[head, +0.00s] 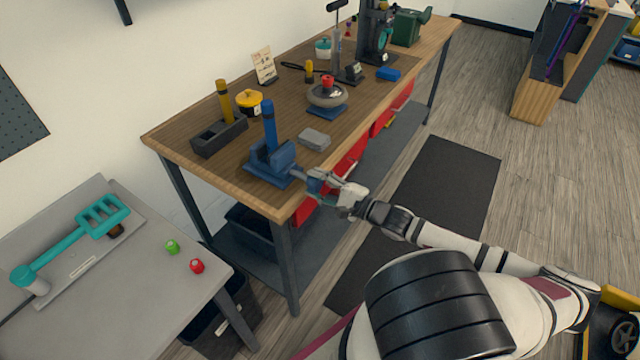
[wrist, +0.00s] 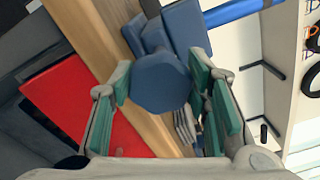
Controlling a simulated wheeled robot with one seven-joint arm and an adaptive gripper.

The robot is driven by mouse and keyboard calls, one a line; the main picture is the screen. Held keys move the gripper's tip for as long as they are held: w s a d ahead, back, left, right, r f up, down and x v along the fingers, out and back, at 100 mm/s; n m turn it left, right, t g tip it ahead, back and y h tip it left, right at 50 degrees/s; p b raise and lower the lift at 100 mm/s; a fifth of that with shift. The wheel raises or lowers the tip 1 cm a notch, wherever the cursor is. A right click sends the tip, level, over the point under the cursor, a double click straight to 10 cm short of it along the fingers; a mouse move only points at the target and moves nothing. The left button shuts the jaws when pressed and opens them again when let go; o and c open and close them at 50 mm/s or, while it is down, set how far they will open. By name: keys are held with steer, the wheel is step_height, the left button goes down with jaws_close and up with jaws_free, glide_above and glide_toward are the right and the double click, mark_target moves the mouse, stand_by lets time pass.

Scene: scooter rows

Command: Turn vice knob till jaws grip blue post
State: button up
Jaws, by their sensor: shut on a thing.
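The blue vice (head: 268,172) sits at the near end of the wooden workbench. The blue post (head: 269,125) stands upright at the vice; from here I cannot tell whether both jaws touch it. In the wrist view the blue post (wrist: 236,11) runs across the top. The vice knob (wrist: 160,83) is a blue faceted disc facing the wrist camera. My gripper (head: 318,183) reaches in from the right at the bench's front edge. In the wrist view my gripper (wrist: 162,88) has its green-padded fingers shut on the knob, one on each side.
On the workbench (head: 200,178), a dark holder with a yellow-topped post (head: 223,102) stands left of the vice and a grey block (head: 314,139) lies right of it. Red bins (head: 350,163) hang under the bench. A grey table (head: 120,290) stands near left. Dark mat covers the floor beside the bench.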

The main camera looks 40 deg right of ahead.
steer(key=m+p, duration=0.1)
steer(key=m, duration=0.3)
steer(key=shift+d+m, duration=0.1)
steer(key=shift+m, duration=0.2)
steer(key=m+p, duration=0.2)
steer(key=m, duration=0.1)
steer(key=shift+m, duration=0.4)
steer(key=m+p, duration=0.1)
steer(key=m, duration=0.2)
steer(key=shift+d+m+p, duration=0.1)
steer(key=shift+m+p, duration=0.2)
steer(key=m+p, duration=0.1)
steer(key=m, duration=0.6)
steer(key=shift+d+p, duration=0.1)
steer(key=shift+p, duration=0.3)
steer(key=m, duration=0.3)
steer(key=shift+w+f+m, duration=0.1)
steer(key=shift+m, duration=0.3)
steer(key=m+b, duration=0.1)
steer(key=m, duration=0.2)
steer(key=shift+d+f, duration=0.1)
steer(key=shift+m+b, duration=0.45)
steer(key=shift+m, duration=1.45)
